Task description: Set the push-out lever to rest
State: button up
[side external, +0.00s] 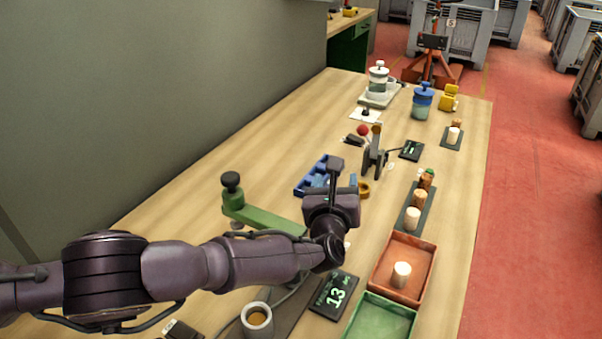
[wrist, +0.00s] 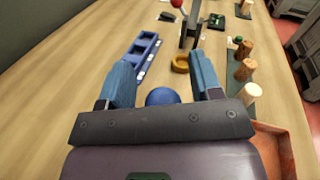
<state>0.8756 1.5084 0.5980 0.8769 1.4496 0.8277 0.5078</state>
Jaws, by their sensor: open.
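A green lever arm (side external: 265,215) with an upright black knob (side external: 231,181) lies left of my gripper in the side view; its right end is hidden behind my wrist. A blue round knob (wrist: 163,97) shows between my fingers in the wrist view, near the palm; what it joins to is hidden, and I cannot tell whether it touches them. My gripper (wrist: 163,72) is open, its two blue fingers apart. In the side view my gripper (side external: 335,182) is over the middle of the bench. I cannot tell which part is the push-out lever.
A blue compartment tray (wrist: 140,58), a tan ring (wrist: 181,63) and a dark upright stand (side external: 375,160) lie beyond my gripper. Corks stand on a dark strip (side external: 404,226) at right. An orange tray (side external: 427,265) and a display reading 13 (side external: 334,294) are nearer.

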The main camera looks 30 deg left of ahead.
jog(key=s+a+r, duration=0.2)
jog(key=s+r, duration=0.3)
jog(key=s, duration=0.1)
jog(key=s+a+r, duration=0.3)
jog(key=s+r, duration=0.3)
jog(key=s, duration=0.1)
jog(key=shift+a+r, duration=0.25)
jog(key=shift+a, duration=0.05)
jog(key=shift+w, duration=0.1)
